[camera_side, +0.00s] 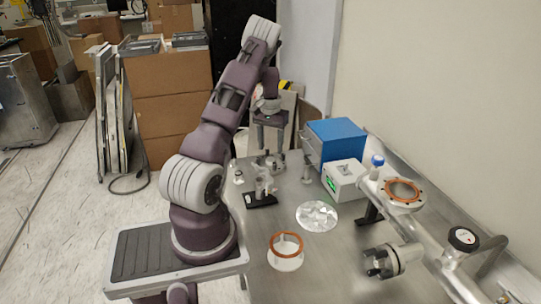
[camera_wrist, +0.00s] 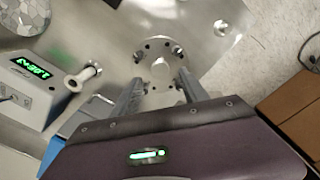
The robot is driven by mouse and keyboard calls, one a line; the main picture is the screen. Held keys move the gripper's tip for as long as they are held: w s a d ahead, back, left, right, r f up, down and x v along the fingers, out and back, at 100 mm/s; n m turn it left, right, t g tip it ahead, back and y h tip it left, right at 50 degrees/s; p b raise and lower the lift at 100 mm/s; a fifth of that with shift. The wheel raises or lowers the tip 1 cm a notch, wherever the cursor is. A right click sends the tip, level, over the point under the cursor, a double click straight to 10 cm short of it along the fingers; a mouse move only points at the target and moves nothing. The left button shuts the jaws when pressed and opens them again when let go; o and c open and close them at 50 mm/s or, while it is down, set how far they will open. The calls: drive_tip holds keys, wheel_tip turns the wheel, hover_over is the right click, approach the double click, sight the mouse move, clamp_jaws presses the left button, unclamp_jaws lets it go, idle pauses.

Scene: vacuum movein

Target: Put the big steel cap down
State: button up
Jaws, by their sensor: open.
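The big steel cap (camera_wrist: 160,50) is a round flange with bolt holes around its rim and a raised knob at its centre. It appears to lie flat on the steel table in the wrist view. In the side view the cap (camera_side: 268,161) is small and partly hidden by the fingers. My gripper (camera_wrist: 160,80) is open, with one finger on each side of the knob. In the side view my gripper (camera_side: 271,151) points straight down over the cap. I cannot tell whether the fingers touch it.
A white box with green display (camera_side: 345,180) and a blue box (camera_side: 337,142) stand right of the cap. A small fitting (camera_wrist: 84,76) stands nearby. A black stand (camera_side: 262,201), foil disc (camera_side: 317,216) and orange ring (camera_side: 287,240) are nearer the front. The vacuum pipework (camera_side: 425,235) runs along the right.

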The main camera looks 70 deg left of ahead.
sight(271, 159)
wheel_tip(271, 159, up, 7)
drive_tip(key=w+d+r+m+t, duration=0.2)
drive_tip(key=w+d+r, duration=0.4)
drive_tip(key=d+r, duration=0.5)
drive_tip(key=s+d+r+m+t, duration=0.15)
drive_tip(key=d+r, duration=0.25)
drive_tip(key=d, duration=0.6)
drive_tip(key=d+r+m, duration=0.2)
drive_tip(key=d+r, duration=0.1)
drive_tip(key=d, duration=0.6)
drive_tip(key=s+d+m+t, duration=0.2)
drive_tip(key=s+d+m, duration=0.2)
drive_tip(key=s+d, duration=1.1)
drive_tip(key=shift+d+f+m, duration=0.35)
drive_tip(key=shift+f, duration=0.1)
